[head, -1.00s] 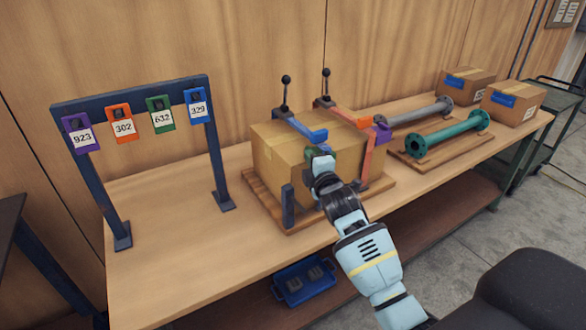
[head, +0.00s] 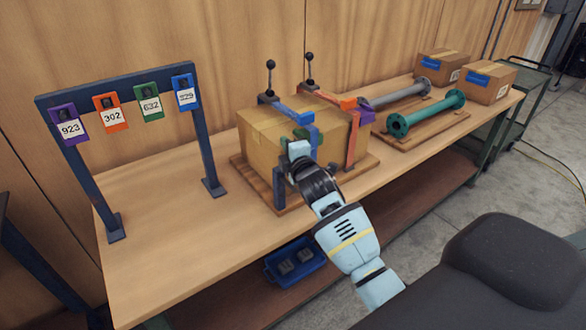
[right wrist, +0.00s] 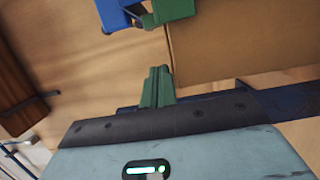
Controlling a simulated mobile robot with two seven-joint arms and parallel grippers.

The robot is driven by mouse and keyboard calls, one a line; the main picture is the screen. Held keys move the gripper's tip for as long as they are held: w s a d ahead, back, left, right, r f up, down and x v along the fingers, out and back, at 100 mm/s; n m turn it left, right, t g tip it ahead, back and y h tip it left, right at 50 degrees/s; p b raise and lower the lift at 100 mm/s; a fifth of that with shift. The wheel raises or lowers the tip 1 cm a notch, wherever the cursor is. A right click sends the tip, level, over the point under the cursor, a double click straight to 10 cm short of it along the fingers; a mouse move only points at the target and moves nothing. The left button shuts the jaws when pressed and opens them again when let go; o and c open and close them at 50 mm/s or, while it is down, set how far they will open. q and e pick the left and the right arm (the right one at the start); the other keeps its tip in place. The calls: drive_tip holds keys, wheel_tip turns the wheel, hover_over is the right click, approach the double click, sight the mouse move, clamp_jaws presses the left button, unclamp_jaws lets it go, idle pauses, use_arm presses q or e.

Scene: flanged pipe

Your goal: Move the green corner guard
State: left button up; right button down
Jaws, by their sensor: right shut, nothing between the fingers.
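The green corner guard (head: 302,133) shows as a small green piece at the upper front of the cardboard box (head: 262,135), just below a blue clamp arm (head: 306,117). In the right wrist view a green piece (right wrist: 172,10) sits at the top, beside a blue part and near the box edge. My right gripper (head: 288,143) is at the front of the box, close to the green guard. My left gripper is not in view.
Two black-knobbed levers stand behind the box, with an orange clamp arm (head: 352,140) and a purple piece (head: 365,117) at its right. A rack (head: 60,100) with numbered tags stands left. Pipes (head: 428,115) and smaller boxes lie right. The table (head: 150,230) is clear between rack and box.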

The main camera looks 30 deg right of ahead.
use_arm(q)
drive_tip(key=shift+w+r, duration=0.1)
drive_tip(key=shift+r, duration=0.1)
use_arm(e)
drive_tip(key=s+a, duration=0.1)
drive_tip(key=s, duration=0.8)
drive_tip(key=shift+s+a, duration=0.4)
